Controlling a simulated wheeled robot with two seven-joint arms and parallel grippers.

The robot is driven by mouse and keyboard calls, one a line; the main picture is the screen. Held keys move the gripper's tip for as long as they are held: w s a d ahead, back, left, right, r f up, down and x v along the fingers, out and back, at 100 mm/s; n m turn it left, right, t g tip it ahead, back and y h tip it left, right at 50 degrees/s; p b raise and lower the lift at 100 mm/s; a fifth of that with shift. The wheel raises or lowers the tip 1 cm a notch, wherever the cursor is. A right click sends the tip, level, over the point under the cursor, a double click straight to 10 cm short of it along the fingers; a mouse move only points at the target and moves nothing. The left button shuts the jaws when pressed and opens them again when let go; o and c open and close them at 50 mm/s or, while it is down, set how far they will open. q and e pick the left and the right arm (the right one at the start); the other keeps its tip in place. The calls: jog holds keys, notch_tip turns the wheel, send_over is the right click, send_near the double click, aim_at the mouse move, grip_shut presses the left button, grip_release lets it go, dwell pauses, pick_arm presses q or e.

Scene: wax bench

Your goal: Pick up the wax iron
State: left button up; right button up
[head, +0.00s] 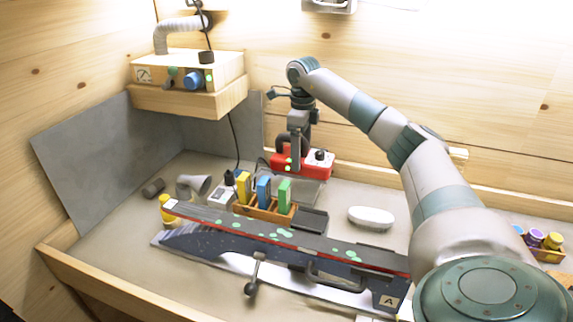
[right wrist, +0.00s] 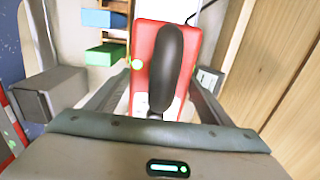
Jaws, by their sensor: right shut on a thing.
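The wax iron (head: 318,164) is red with a black handle and stands out at the back of the bench, behind the colored wax blocks. My right gripper (head: 296,160) reaches down onto it from above and is shut on its black handle. In the right wrist view, the handle (right wrist: 168,62) lies between the fingers, with the red body (right wrist: 144,50) under it. The iron's underside is hidden, so I cannot tell whether it touches the bench. My left gripper is not in view.
Yellow, blue and green (head: 284,196) blocks stand in a wooden rack (head: 262,211) before the iron. A long board with green spots (head: 330,250) crosses the front. A white oval thing (head: 371,217) lies right of the rack. A control box (head: 190,75) hangs at left.

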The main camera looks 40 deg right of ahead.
aim_at(320, 153)
jog(key=s, duration=0.1)
jog(key=s+d+r, duration=0.1)
jog(key=s+r+b, duration=0.1)
jog(key=shift+s+d+r, duration=0.25)
jog(key=shift+s+d, duration=0.1)
jog(key=shift+d, duration=0.05)
jog(key=shift+s+d+r+b, duration=0.3)
jog(key=shift+s+r, duration=0.2)
jog(key=shift+s, duration=0.25)
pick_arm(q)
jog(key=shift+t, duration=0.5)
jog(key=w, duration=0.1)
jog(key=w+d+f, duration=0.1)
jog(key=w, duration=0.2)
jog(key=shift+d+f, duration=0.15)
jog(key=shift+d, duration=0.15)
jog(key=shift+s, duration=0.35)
pick_arm(e)
jog(key=shift+r, duration=0.1)
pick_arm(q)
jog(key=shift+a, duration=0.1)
